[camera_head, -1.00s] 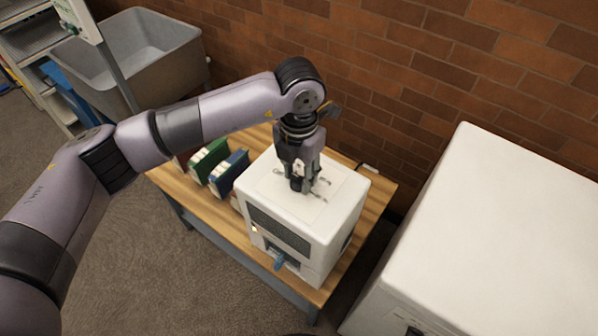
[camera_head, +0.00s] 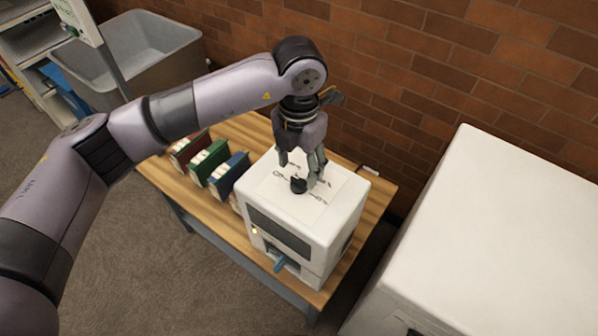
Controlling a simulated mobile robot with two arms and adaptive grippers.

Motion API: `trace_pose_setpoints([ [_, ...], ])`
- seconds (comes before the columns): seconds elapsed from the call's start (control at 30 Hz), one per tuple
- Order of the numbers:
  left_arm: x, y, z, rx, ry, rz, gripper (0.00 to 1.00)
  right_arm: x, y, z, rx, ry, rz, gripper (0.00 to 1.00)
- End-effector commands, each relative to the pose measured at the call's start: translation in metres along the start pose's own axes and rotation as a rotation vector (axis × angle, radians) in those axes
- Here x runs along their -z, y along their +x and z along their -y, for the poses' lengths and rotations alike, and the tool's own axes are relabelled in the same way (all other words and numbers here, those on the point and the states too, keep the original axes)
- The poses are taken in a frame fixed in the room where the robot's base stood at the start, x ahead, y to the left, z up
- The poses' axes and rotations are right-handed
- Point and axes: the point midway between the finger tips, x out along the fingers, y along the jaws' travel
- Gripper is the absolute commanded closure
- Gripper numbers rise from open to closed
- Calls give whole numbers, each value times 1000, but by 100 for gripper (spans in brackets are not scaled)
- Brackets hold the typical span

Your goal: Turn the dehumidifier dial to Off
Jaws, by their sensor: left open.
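The dehumidifier (camera_head: 333,213) is a white box on a wooden table. Its top carries a label plate with dark markings and a small dark round dial (camera_head: 298,185). The label words are too small to read surely, and I cannot tell which setting the dial points to. My left gripper (camera_head: 300,174) points down over the top, open, with its fingers just above and around the dial. I cannot tell whether the fingers touch it. A blue piece (camera_head: 285,264) sticks out at the low front of the dehumidifier. My right gripper is not in view.
Red (camera_head: 186,148), green (camera_head: 210,168) and blue (camera_head: 229,176) binders stand left of the dehumidifier on the wooden table (camera_head: 250,128). A large white cabinet (camera_head: 490,230) is at the right. A brick wall is behind; a grey bin (camera_head: 140,55) stands at back left.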

Motion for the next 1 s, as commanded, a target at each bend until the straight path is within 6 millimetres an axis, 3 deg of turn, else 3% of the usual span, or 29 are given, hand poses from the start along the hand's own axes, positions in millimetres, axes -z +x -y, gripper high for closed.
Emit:
trace_pose_setpoints([
  [0.2,-1,-49,0,-1,0,4,47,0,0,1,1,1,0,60],
  [0.4,0,-76,0,-1,-2,0,47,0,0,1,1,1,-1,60],
  [1.0,0,-83,0,0,-1,-1,47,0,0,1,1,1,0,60],
])
